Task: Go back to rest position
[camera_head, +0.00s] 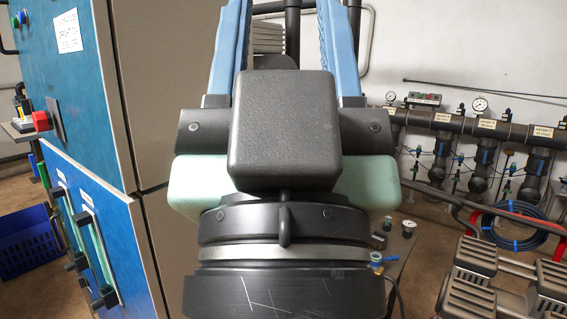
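My gripper (285,12) fills the middle of the head view, seen from behind, with its dark body and pale green housing close to the camera. Its two blue fingers point up and stand wide apart, running to the top edge of the picture. The gripper is open, and I see nothing held between the fingers. Their very tips may be cut off by the frame. My wrist covers the middle of the scene below.
A blue cabinet (98,112) stands close on the left, a blue crate (27,243) on the floor beyond it. On the right are a dark pipe manifold (490,128) with gauges, a coiled blue hose (513,225) and ribbed grey units (476,257). Some floor shows between.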

